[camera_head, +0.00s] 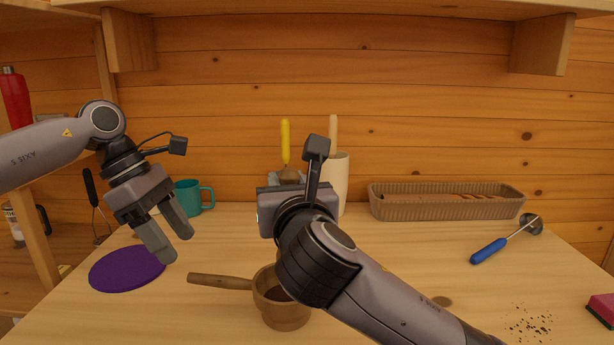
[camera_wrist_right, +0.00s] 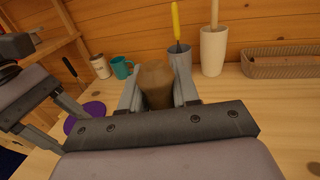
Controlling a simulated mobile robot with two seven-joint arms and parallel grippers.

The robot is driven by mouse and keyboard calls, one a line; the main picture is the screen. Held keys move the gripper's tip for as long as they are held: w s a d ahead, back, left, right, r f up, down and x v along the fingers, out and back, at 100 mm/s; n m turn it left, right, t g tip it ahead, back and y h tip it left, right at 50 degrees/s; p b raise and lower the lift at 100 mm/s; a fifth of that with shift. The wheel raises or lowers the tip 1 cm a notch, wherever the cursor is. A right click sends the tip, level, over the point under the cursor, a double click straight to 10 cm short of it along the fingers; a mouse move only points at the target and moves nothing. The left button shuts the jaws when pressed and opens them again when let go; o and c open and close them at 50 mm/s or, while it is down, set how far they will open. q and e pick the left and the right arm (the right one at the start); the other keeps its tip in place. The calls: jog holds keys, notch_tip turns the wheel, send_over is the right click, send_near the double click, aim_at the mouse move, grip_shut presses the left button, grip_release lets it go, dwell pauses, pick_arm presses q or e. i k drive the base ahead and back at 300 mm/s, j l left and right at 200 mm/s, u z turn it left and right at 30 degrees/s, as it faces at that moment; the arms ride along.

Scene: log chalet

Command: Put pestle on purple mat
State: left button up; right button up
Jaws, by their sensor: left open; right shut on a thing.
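My right gripper (camera_wrist_right: 158,92) is shut on a brown wooden thing, apparently the pestle (camera_wrist_right: 155,80), with its rounded end between the fingers. In the head view the arm hides most of it; a brown end (camera_head: 289,175) shows just above the gripper. The purple mat (camera_head: 127,269) lies flat and empty at the left of the table. It also shows partly in the right wrist view (camera_wrist_right: 92,110). My left gripper (camera_head: 172,240) is open and empty, above the mat's right side. My right gripper is well to the right of the mat.
A wooden bowl with a handle (camera_head: 284,316) stands below my right arm. A teal mug (camera_head: 193,197), a grey cup (camera_wrist_right: 180,62) with a yellow-handled tool, a white holder (camera_head: 341,180) and a basket (camera_head: 446,206) line the back. A blue-handled tool (camera_head: 488,251) lies right.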

aim_at(129, 265)
jog(key=k+l, duration=0.15)
jog(key=k, duration=0.3)
jog(key=k+l, duration=0.1)
jog(key=k, duration=0.3)
